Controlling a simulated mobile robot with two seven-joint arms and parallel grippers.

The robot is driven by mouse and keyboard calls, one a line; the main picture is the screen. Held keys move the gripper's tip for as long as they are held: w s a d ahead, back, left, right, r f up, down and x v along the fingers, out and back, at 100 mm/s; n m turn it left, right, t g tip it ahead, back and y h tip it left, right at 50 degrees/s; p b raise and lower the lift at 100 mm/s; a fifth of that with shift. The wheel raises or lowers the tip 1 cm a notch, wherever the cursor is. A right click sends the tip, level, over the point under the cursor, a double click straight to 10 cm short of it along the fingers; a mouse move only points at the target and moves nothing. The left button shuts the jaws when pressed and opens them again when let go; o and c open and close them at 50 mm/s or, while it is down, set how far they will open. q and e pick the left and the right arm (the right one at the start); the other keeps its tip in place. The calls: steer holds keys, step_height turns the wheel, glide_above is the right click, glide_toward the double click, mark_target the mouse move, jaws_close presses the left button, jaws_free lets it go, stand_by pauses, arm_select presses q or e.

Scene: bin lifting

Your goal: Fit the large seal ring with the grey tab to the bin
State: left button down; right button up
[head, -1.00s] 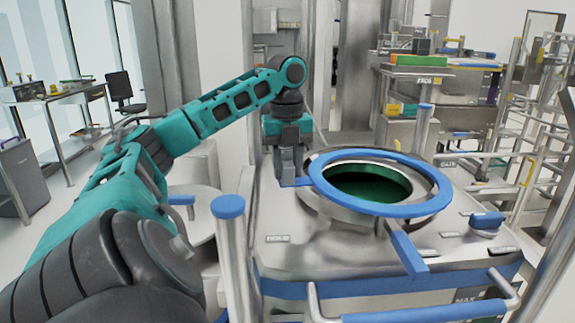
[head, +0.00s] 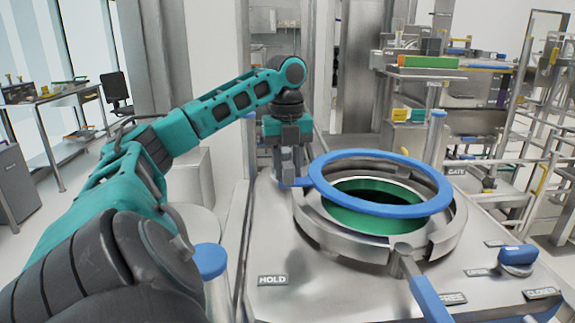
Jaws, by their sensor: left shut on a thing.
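My left gripper (head: 287,171) is shut on the left side of the large blue seal ring (head: 328,199), by a short blue piece beside the rim. No grey tab can be told apart; the gripper may hide it. The ring is held roughly level over the round opening of the steel bin (head: 325,232). The opening has a broad metal collar with notches and a dark green inside. The ring looks apart from the collar, offset toward its far side in the picture; the exact height is unclear. My right gripper is not in view.
A blue lever (head: 430,299) reaches from the collar toward the lower right. A blue knob (head: 517,258) sits at the right of the bin top. Blue-capped posts (head: 210,262) stand at the near left and far right. A HOLD label (head: 272,280) lies front left.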

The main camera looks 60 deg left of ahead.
arm_select(q)
steer(key=shift+s+f, duration=0.1)
steer(key=shift+f, duration=1.25)
step_height(320, 180, down, 3)
steer(key=shift+b, duration=0.8)
steer(key=shift+f+b, duration=0.75)
steer(key=shift+b, duration=0.1)
steer(key=shift+r+p, duration=0.4)
steer(key=shift+p, duration=0.1)
steer(key=shift+r, duration=0.1)
steer(key=shift+f, duration=0.25)
steer(key=c, duration=0.7)
jaws_free()
